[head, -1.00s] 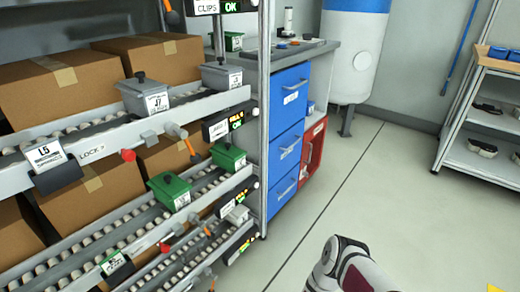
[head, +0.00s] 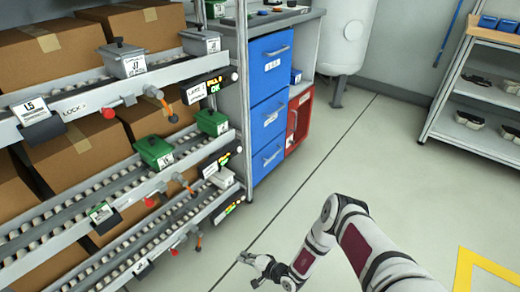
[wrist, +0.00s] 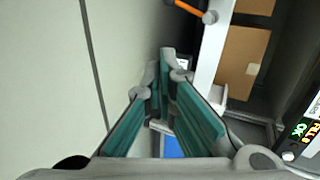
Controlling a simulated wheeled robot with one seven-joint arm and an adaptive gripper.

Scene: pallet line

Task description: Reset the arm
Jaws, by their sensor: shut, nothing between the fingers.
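My arm (head: 345,235) reaches over the open floor from the lower right in the head view. My gripper (head: 250,261) is at its left end, low in front of the flow rack and to the right of its lower lanes. In the wrist view my gripper (wrist: 168,75) shows two teal-padded fingers that meet near the tips. It is shut and nothing is held between the fingers.
The flow rack (head: 190,75) holds cardboard boxes, grey bins (head: 125,62) and green bins (head: 154,151). A shelf (head: 470,100) is at right. The middle floor is clear.

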